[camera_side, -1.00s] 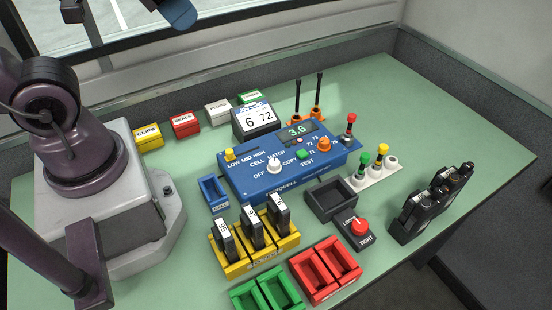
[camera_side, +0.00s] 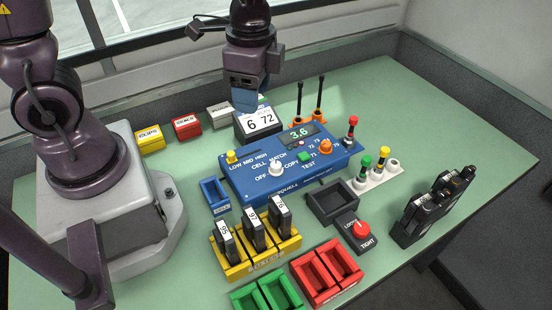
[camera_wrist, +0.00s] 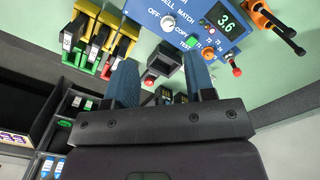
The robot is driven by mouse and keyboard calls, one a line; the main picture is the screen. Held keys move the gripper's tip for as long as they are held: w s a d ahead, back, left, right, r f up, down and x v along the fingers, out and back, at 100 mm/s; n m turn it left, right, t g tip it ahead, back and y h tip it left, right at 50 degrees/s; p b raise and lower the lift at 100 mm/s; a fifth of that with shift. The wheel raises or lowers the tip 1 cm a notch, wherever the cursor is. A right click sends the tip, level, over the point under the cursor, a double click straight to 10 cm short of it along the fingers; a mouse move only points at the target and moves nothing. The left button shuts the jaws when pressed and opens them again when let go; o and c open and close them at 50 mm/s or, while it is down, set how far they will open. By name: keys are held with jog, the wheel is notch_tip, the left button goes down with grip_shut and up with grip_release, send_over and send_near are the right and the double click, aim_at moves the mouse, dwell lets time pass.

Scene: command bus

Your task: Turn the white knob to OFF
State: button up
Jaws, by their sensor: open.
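The white knob (camera_side: 276,168) is on the front part of the blue unit (camera_side: 240,184), among the labels OFF, CELL, MATCH and COPY. It also shows near the top of the wrist view (camera_wrist: 168,22). I cannot tell which label it points to. My gripper (camera_side: 247,102) has blue fingers and is in the air behind the blue unit, in front of the flip calendar in the side view. In the wrist view its two fingers (camera_wrist: 161,75) are spread apart with nothing between them. The knob is clear of the fingers.
A display reading 3.6 (camera_side: 298,133), a yellow lever (camera_side: 231,156) and a green button (camera_side: 304,157) are on the unit. A calendar (camera_side: 258,122) stands behind it. A yellow rack (camera_side: 262,262) with black modules is in front. Two orange-based antennas (camera_side: 318,100) stand behind right.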

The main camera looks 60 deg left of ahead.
aim_at(276, 164)
jog(key=w+f+m, duration=0.1)
jog(key=f+m, duration=0.2)
jog(key=f, duration=0.2)
jog(key=w+d+f+m, duration=0.1)
jog(key=f+m, duration=0.2)
jog(key=f, duration=0.3)
jog(key=w+d+f+m, duration=0.1)
jog(key=f+m, duration=0.2)
jog(key=f, duration=0.2)
jog(key=shift+w+f+m, duration=0.2)
jog(key=shift+f+m, duration=0.1)
jog(key=shift+f, duration=0.05)
jog(key=shift+c, duration=0.3)
grip_shut()
